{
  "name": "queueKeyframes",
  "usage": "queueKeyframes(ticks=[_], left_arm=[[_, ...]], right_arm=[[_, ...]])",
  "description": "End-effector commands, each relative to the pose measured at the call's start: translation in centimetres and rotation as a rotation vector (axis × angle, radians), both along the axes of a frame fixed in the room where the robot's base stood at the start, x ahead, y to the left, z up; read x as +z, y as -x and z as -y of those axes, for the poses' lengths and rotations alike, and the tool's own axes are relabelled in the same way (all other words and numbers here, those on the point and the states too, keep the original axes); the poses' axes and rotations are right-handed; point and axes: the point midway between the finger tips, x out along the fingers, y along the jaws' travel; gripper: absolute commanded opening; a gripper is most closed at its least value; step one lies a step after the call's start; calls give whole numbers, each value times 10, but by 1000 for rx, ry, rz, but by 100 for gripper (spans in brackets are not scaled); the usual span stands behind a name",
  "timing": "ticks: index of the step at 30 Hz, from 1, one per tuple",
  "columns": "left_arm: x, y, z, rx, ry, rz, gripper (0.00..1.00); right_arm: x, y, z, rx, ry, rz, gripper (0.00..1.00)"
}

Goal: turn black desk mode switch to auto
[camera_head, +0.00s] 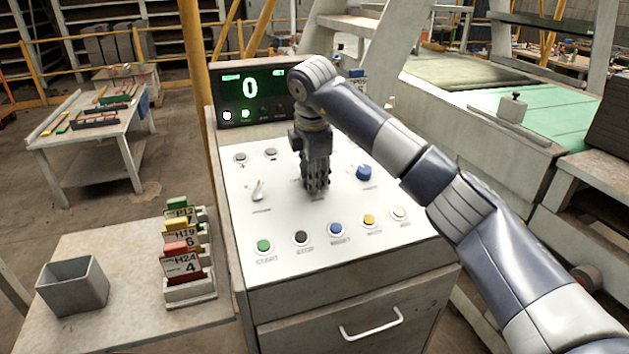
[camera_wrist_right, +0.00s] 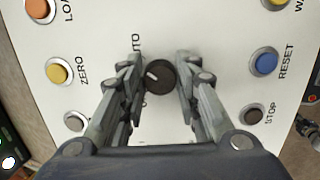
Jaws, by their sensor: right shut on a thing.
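The black mode switch (camera_wrist_right: 157,77) is a round knob on the white desk panel (camera_head: 285,215). A short white mark on its top points up and left in the right wrist view, roughly towards a label of which "UTO" can be read. My right gripper (camera_head: 316,188) points down at the middle of the panel and hides the knob in the head view. In the right wrist view its fingers (camera_wrist_right: 160,80) stand on both sides of the knob, shut on it. My left gripper is not in view.
Near the knob are a blue knob (camera_head: 364,173), a small lever switch (camera_head: 258,191) and a front row of coloured buttons (camera_head: 336,229). A display reading 0 (camera_head: 250,92) stands behind. Left are an open grey box (camera_head: 73,285) and a rack of coloured tags (camera_head: 190,292).

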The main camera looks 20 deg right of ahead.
Motion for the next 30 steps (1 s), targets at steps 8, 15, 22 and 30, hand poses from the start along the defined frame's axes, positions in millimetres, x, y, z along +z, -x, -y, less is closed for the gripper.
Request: queueKeyframes(ticks=[8,15,22,30], left_arm=[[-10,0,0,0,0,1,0],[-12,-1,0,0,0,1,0],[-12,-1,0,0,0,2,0],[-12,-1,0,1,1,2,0]], right_arm=[[1,0,-1,-138,-42,3,6],[1,0,0,-190,-56,1,6],[2,0,0,-199,-59,2,6],[2,0,0,-199,-59,3,41]])
